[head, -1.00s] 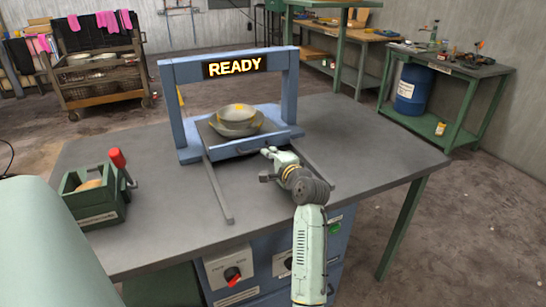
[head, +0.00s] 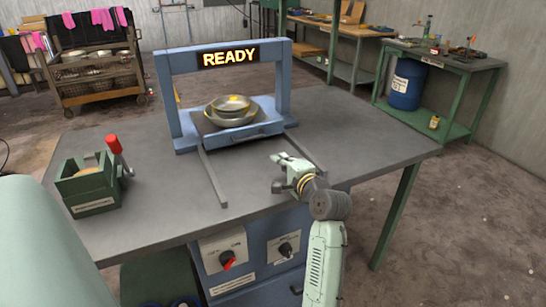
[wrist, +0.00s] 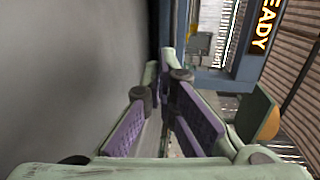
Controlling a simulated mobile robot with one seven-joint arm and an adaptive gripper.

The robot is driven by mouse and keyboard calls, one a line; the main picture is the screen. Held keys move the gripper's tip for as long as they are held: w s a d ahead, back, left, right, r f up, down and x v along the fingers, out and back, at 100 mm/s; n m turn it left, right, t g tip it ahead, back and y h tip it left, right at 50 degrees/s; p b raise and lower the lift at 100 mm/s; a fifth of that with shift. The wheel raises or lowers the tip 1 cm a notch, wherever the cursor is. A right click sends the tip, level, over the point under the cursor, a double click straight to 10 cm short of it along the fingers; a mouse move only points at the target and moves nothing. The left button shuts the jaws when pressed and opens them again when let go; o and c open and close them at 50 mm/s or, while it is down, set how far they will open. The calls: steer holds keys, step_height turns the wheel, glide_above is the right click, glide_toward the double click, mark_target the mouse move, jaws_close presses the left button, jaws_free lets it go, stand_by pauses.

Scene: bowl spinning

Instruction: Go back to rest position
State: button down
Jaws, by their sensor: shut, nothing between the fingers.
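My gripper (head: 277,172) is over the front right part of the grey table (head: 355,150), in front of the blue frame and clear of the bowls. In the wrist view its purple-padded fingers (wrist: 160,115) come together with nothing between them. The metal bowls (head: 231,108) sit stacked on the sliding tray (head: 250,134) under the blue frame (head: 284,80). The lit sign (head: 228,56) on the frame reads READY; part of it shows in the wrist view (wrist: 263,22).
A green box (head: 90,190) with a red-handled lever (head: 115,146) stands at the table's left. Two rails (head: 212,178) run forward from the frame. Knobs, one red (head: 228,260), are on the table's front. A cart (head: 95,70) and a bench with a blue barrel (head: 406,84) stand behind.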

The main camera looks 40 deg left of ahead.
steer(key=shift+v, duration=1.15)
steer(key=shift+r, duration=0.15)
